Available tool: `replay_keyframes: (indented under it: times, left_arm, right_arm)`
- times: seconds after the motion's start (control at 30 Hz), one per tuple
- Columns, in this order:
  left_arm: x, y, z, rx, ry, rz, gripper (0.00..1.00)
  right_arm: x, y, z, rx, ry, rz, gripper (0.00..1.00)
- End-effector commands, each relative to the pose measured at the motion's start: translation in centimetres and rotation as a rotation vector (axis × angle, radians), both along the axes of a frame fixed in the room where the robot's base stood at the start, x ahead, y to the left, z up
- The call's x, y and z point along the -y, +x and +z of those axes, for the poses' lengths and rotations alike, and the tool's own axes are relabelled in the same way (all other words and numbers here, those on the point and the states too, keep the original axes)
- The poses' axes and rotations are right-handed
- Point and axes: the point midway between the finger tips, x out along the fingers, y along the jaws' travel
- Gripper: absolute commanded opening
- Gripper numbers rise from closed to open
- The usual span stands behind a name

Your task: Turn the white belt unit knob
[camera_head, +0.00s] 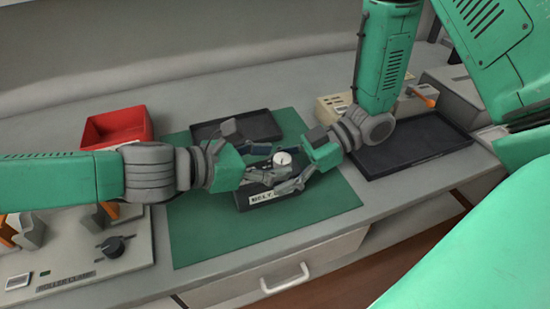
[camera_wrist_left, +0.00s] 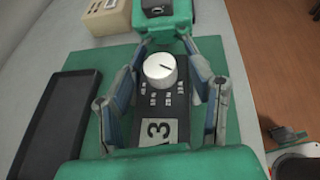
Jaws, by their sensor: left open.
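The white round knob (camera_head: 282,158) stands on the dark belt unit (camera_head: 241,201), whose front label reads BELT.
The unit lies on a green mat (camera_head: 210,238). A dark tray (camera_head: 205,131) is behind it, and a red bin (camera_head: 118,126) is back left. A roller clamp fixture (camera_head: 125,272) stands front left. An empty black tray (camera_head: 415,146) is at right. The mat's front is clear.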

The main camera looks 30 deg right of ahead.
Motion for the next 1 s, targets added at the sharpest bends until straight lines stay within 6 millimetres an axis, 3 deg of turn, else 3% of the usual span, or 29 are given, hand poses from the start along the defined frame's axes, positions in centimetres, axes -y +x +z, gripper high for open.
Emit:
replay_keyframes:
  times: [0.4, 0.57, 1.0]
  left_arm:
    - [0.85, -0.1, -0.4, 0.001, -0.001, 0.0, 0.5]
    - [0.84, -0.1, -0.39, 0.0, -0.001, -0.001, 0.0]
    - [0.99, -0.21, -0.46, 0.004, 0.0, -0.068, 0.0]
  right_arm:
    - [-0.15, -0.08, -0.1, -0.002, -0.001, 0.001, 0.08]
    - [-0.17, -0.09, -0.09, -0.003, 0.0, 0.002, 0.08]
    - [-0.21, -0.1, -0.09, -0.003, 0.0, 0.002, 0.08]
